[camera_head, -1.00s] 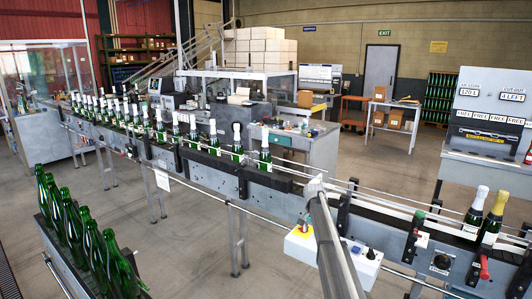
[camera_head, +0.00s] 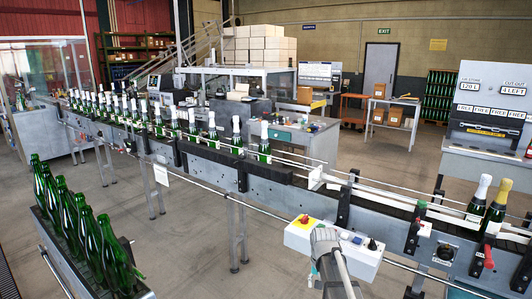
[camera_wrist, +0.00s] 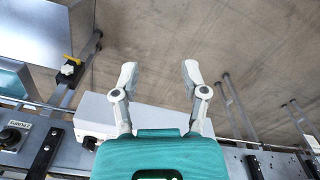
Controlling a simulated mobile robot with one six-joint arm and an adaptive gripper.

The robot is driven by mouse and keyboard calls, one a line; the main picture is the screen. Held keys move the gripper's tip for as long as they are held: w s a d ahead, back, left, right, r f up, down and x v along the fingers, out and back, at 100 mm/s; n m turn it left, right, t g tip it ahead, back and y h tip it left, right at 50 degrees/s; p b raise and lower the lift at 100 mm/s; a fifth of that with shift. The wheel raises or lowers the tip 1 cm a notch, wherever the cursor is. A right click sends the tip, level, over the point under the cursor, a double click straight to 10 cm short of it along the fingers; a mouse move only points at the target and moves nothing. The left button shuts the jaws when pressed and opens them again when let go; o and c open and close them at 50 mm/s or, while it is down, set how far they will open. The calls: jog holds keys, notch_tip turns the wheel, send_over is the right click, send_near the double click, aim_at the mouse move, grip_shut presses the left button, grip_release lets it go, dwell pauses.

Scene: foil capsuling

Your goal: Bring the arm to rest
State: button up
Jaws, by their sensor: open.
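My gripper (camera_wrist: 159,75) shows in the wrist view with its two pale fingers spread wide apart. It is open and nothing is between the fingertips; bare floor shows behind them. The teal gripper body fills the bottom middle of that view. In the head view my arm (camera_head: 327,242) shows as a grey rounded joint and link at the bottom, in front of the control box on the conveyor's near side. My fingers cannot be made out in the head view.
The conveyor (camera_head: 300,200) crosses the head view with a line of white-topped bottles (camera_head: 237,138). A white control box (camera_head: 355,258) with a red button sits beside my arm. Two capped bottles (camera_head: 496,207) stand at right. Green bottles (camera_head: 88,245) stand at lower left. Floor between is clear.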

jog(key=s+f+n+b, duration=0.2)
jog(key=s, duration=1.2)
jog(key=shift+s+a+f, duration=0.2)
jog(key=shift+s+f, duration=0.1)
jog(key=shift+s, duration=0.1)
dwell(0.9)
